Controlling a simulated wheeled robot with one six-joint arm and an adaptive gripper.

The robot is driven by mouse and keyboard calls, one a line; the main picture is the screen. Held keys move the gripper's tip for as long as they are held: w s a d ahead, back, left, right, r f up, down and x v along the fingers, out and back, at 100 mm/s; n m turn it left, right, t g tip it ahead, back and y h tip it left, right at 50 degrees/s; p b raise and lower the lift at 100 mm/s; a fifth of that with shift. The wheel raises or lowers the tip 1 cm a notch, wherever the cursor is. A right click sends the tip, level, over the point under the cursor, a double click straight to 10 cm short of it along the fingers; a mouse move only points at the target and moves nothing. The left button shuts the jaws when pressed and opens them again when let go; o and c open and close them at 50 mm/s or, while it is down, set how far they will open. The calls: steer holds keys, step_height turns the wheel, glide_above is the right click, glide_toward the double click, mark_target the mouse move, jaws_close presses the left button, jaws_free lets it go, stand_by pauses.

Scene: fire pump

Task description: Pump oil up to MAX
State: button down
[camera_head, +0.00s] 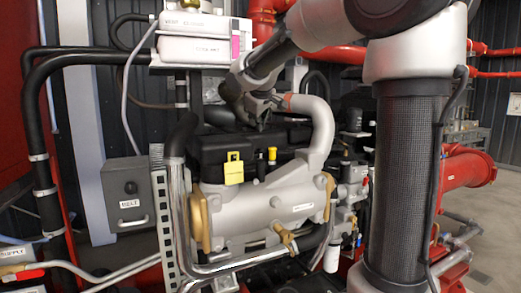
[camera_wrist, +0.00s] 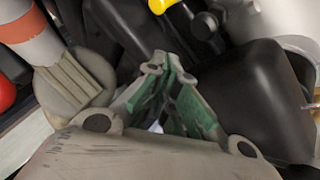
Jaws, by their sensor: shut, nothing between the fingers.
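My gripper (camera_head: 261,118) is above the black top of the engine (camera_head: 285,134) in the head view, under my arm's wrist. In the wrist view its green-padded fingers (camera_wrist: 160,70) are shut tip to tip with nothing between them. A yellow tag (camera_head: 233,168) and a small yellow cap or handle (camera_head: 272,154) are on the engine's front, below the gripper. A yellow piece (camera_wrist: 158,5) also shows at the top of the wrist view; I cannot tell which one it is. No oil level or MAX mark is readable.
A thick silver pipe (camera_head: 320,130) curves just right of the gripper. In the wrist view, black housings (camera_wrist: 250,95) and a grey ribbed part (camera_wrist: 75,85) flank the fingers.

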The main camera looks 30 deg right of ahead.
stand_by(0.5)
steer(key=d+r+m, duration=0.3)
steer(key=d+m, duration=0.2)
steer(key=d, duration=0.2)
steer(key=a+m+y, duration=0.1)
steer(key=m, duration=0.1)
steer(key=a+r+m+y, duration=0.1)
steer(key=a+m, duration=0.1)
steer(key=m, duration=0.1)
steer(key=a+m+y, duration=0.2)
steer(key=m, duration=0.1)
steer(key=shift+s+r+t, duration=0.1)
steer(key=shift+r+t, duration=0.15)
steer(key=shift+t, duration=0.05)
glide_above(261, 151)
steer(key=w+d, duration=0.2)
steer(key=shift+s+a+f, duration=0.1)
steer(key=shift+f, duration=2.15)
steer(key=shift+s+a+f, duration=0.1)
steer(key=shift+f, duration=2.1)
steer(key=shift+f, duration=0.1)
steer(key=shift+f, duration=0.3)
